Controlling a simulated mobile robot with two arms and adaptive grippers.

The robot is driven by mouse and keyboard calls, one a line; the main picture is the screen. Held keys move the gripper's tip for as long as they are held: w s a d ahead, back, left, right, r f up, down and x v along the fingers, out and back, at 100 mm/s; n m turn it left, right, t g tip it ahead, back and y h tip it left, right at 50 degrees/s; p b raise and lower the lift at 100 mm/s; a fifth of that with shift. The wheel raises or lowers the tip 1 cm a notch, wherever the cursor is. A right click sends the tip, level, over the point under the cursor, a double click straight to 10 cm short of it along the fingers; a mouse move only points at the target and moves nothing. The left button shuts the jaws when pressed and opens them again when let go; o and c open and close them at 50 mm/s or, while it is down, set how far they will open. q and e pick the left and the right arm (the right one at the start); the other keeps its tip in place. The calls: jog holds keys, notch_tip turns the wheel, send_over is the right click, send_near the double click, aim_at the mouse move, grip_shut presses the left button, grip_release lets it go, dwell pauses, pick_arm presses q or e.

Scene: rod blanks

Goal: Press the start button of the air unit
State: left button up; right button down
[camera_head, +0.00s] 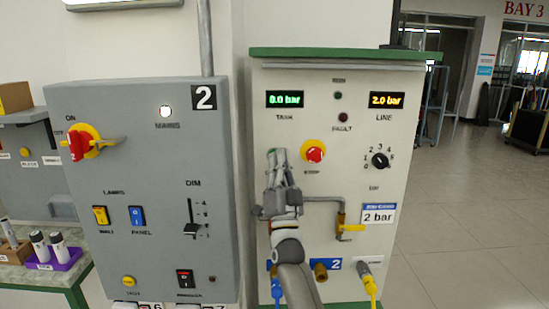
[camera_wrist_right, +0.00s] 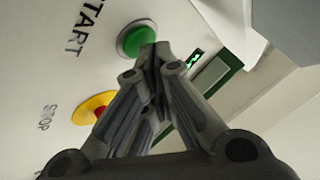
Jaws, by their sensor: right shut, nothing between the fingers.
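The air unit (camera_head: 344,83) is a pale panel with a green top. Its tank display (camera_head: 285,99) reads 0.0 bar and its line display (camera_head: 387,99) reads 2.0 bar. The green start button (camera_wrist_right: 136,39) shows in the right wrist view beside the word START; in the head view my gripper hides it. My right gripper (camera_head: 276,155) is shut and empty in front of the panel. Its closed fingertips (camera_wrist_right: 152,52) overlap the button's lower right edge; I cannot tell whether they touch it. The red stop button (camera_head: 315,152) sits just right of the gripper. My left gripper is not in view.
A grey switch box (camera_head: 140,237) with a red rotary handle (camera_head: 82,143) stands close on the left. On the air unit are a dial (camera_head: 380,160), a yellow valve handle (camera_head: 352,228) and hose fittings (camera_head: 320,271). Open floor (camera_head: 475,215) lies to the right.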

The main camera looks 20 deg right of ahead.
jog(key=shift+w, duration=0.2)
jog(key=shift+s, duration=0.1)
dwell(0.5)
jog(key=shift+s+a, duration=0.15)
jog(key=shift+s, duration=0.55)
jog(key=s+p, duration=0.1)
jog(key=s, duration=0.1)
jog(key=s+a+p, duration=0.1)
jog(key=s+p, duration=0.1)
jog(key=shift+s+a, duration=0.2)
jog(key=shift+s, duration=0.15)
jog(key=shift+f, duration=0.1)
dwell(0.3)
